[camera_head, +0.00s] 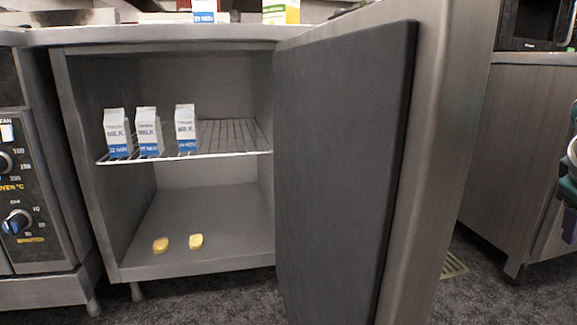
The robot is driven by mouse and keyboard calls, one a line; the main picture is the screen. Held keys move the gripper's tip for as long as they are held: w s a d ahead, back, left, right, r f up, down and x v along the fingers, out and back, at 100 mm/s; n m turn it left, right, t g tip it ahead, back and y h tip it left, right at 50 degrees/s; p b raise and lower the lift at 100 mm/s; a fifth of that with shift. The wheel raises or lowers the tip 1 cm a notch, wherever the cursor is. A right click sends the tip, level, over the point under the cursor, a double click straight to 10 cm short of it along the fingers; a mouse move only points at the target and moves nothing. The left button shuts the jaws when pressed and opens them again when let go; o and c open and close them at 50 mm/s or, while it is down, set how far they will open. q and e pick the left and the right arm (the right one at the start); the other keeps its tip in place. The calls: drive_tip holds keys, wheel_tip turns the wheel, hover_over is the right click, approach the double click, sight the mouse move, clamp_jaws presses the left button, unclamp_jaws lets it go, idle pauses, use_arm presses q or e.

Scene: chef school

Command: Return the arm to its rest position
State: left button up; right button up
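Neither of my grippers shows in the head view. A teal, grey and dark piece at the right edge is cut off, and I cannot tell what it is. The low steel fridge cabinet (160,273) stands in front of me. Its door (345,160) is wide open, with the dark inner panel facing left. On the wire shelf (235,137) inside stand three upright milk cartons, the left (117,133), the middle (148,132) and the right (186,130). Two small yellow items (160,245) (196,241) lie on the cabinet floor.
An oven (35,185) with knobs stands at the left. Another milk carton (204,12) and a green-and-yellow box (281,11) stand on the counter (150,35) above. A wooden cabinet (510,150) with a dark appliance (535,25) on top is at the right. The open door takes up the middle right.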

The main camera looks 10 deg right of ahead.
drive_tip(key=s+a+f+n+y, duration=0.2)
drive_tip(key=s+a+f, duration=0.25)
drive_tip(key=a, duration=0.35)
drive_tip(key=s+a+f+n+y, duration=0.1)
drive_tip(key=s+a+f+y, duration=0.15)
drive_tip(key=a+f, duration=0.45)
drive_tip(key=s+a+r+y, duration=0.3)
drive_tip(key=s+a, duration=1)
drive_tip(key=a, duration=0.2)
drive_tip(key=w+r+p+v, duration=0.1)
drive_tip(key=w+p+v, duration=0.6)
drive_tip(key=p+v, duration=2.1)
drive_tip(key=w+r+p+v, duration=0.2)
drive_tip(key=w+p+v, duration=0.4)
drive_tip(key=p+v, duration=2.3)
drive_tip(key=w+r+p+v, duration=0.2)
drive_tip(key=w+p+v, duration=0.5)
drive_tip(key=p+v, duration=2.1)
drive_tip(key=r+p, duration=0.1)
drive_tip(key=p, duration=0.2)
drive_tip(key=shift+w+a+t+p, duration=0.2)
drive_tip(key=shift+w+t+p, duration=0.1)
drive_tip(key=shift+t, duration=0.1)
